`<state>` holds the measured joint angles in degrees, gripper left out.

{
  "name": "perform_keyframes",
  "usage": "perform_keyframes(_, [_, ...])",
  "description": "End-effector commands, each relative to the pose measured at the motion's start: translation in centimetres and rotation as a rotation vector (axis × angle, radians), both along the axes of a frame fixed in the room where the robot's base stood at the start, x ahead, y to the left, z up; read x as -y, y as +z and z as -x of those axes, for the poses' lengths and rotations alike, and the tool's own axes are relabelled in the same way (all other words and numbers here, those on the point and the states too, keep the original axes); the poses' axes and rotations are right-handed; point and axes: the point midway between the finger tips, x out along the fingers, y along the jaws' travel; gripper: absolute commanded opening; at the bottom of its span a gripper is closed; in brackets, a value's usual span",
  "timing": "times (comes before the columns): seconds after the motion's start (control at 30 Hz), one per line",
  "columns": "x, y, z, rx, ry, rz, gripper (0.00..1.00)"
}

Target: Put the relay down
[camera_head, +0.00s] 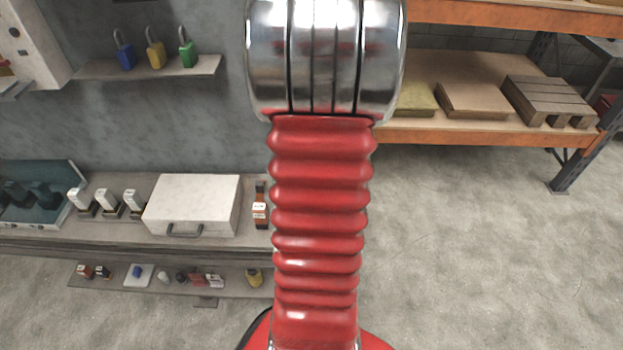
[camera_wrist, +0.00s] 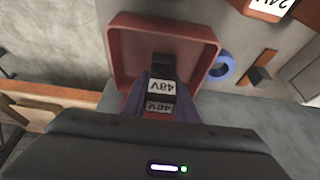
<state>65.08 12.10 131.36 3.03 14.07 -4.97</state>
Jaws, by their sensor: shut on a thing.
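In the wrist view a black relay (camera_wrist: 162,67) with white "48V" labels sits between the bluish fingers of my gripper (camera_wrist: 161,82). The gripper is shut on it. Two "48V" labels show, one above the other; I cannot tell whether both belong to the same relay. A red square tray (camera_wrist: 124,48) with raised walls lies behind and around the relay in the picture. I cannot tell whether the relay touches its floor. The head view does not show my gripper or the held relay; my red arm covers the middle.
In the wrist view a blue ring (camera_wrist: 230,70) and a brown strip with a dark block (camera_wrist: 261,76) lie right of the tray. A "24V" labelled thing (camera_wrist: 270,8) is at top right. The head view shows a white case (camera_head: 192,204) on the bench and padlocks (camera_head: 155,55) above.

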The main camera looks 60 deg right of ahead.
Motion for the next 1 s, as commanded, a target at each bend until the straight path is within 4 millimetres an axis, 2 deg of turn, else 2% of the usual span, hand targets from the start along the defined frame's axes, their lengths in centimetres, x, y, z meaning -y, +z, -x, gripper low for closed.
perform_keyframes(0.1, [-0.5,-0.8,-1.3,-0.001,0.004,-0.003,0.0])
perform_keyframes(0.27, [-0.7,-1.9,-2.3,-0.001,0.003,-0.002,0.0])
perform_keyframes(0.67, [-0.7,-2.2,-2.3,0.001,-0.001,-0.001,0.0])
perform_keyframes(0.7, [-0.7,-2.2,-2.3,0.001,-0.001,-0.001,0.27])
perform_keyframes(0.8, [-0.7,-2.2,-2.3,0.001,-0.001,-0.001,0.34])
perform_keyframes(1.0, [-0.7,-2.2,-2.3,0.0,-0.001,0.0,0.34])
